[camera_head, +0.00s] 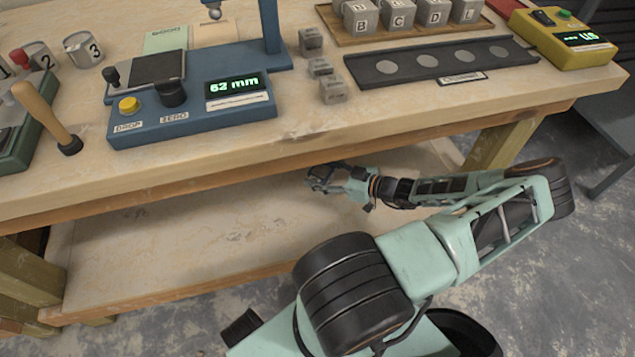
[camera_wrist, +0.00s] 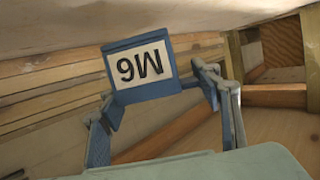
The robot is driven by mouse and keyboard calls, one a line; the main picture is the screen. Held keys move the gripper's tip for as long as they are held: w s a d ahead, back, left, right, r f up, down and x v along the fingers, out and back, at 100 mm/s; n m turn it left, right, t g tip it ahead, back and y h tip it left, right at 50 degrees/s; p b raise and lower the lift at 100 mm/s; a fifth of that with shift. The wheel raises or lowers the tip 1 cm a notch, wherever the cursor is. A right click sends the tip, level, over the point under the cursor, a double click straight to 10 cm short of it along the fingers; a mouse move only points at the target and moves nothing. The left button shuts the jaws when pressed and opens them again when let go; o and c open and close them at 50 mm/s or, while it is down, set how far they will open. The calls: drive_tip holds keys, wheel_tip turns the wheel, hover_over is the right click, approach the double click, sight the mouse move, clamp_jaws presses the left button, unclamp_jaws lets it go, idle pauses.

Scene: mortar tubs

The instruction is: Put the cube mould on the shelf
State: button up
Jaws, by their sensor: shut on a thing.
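The cube mould (camera_wrist: 150,88) is a blue block with a white label that reads M6 upside down in the wrist view. My gripper (camera_wrist: 160,92) is shut on it, with a finger at each side. In the head view my gripper (camera_head: 318,179) is below the bench top's front edge, over the pale lower shelf (camera_head: 190,245). The mould is too small and covered to make out there. I cannot tell whether it touches the shelf.
The bench top (camera_head: 300,125) overhangs the shelf, with a wooden leg (camera_head: 500,140) at right. On top stand a blue gauge (camera_head: 195,117), small grey cubes (camera_head: 333,90), a dark strip (camera_head: 440,62) and a yellow box (camera_head: 565,40). The visible shelf is bare.

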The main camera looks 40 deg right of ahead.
sight(319, 173)
drive_tip(key=f, duration=0.1)
drive_tip(key=w+d+f, duration=0.1)
drive_tip(key=w+f+b, duration=0.1)
drive_tip(key=shift+d, duration=0.25)
drive_tip(key=f, duration=0.1)
drive_tip(key=f+b, duration=0.1)
drive_tip(key=f, duration=0.1)
drive_tip(key=shift+w+d+f+b, duration=0.2)
drive_tip(key=shift+w+f+b, duration=0.05)
drive_tip(key=shift+f+b, duration=0.05)
drive_tip(key=shift+r, duration=0.1)
drive_tip(key=o, duration=1.5)
drive_tip(key=p+v, duration=0.3)
drive_tip(key=v, duration=0.9)
